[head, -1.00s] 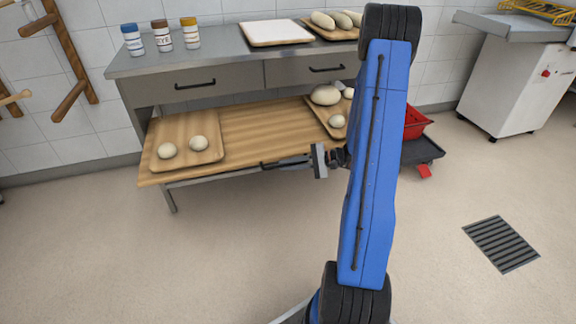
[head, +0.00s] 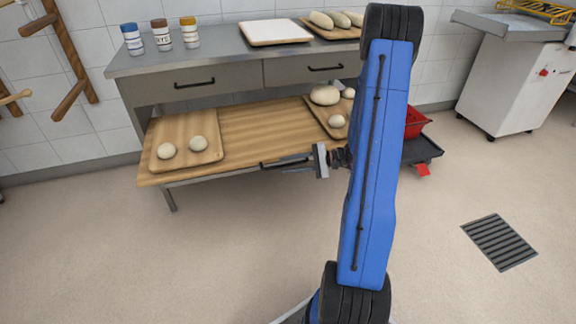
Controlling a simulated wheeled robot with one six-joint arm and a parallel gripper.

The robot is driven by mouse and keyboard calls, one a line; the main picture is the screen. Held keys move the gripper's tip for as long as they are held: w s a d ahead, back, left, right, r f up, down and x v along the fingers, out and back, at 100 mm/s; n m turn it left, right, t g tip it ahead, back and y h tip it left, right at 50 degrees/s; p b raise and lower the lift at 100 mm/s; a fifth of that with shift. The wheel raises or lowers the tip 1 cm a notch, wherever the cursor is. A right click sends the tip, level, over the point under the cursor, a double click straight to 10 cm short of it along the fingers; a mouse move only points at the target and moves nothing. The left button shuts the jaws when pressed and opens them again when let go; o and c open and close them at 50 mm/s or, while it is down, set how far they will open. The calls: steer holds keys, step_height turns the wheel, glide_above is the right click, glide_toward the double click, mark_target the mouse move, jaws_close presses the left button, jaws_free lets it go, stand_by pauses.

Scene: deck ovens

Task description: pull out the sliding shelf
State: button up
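The sliding shelf (head: 255,135) is a wide wooden board low under the grey workbench. A dark bar handle (head: 284,163) is on its front edge. My gripper (head: 306,164) is at the right end of this handle, pointing left. The fingers are small and seen from the side, partly merged with the handle, so I cannot tell whether they are closed on it. My blue arm hides the right end of the shelf.
Two wooden boards with dough balls, left (head: 183,142) and right (head: 325,112), lie on the shelf. The workbench (head: 225,50) has two closed drawers and carries jars and trays. A red crate (head: 416,122) stands behind my arm. The floor in front is clear.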

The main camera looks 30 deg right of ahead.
steer(key=v, duration=1.7)
steer(key=shift+a, duration=0.1)
steer(key=s+a+r+n+g+h, duration=0.2)
steer(key=s+a+r+n+g, duration=0.3)
steer(key=a, duration=0.6)
steer(key=s+a+r+n+g+h, duration=0.1)
steer(key=a+r+n+g+h, duration=0.15)
steer(key=a+r, duration=0.65)
steer(key=s+a+r+n+t+h, duration=0.1)
steer(key=s+a+r+n+h, duration=0.2)
steer(key=s, duration=0.4)
steer(key=s+a+r+n+t+h, duration=0.2)
steer(key=s+a+r+n+h, duration=0.1)
steer(key=s+a+h, duration=0.2)
steer(key=shift+s+a, duration=1.05)
steer(key=shift+a, duration=0.15)
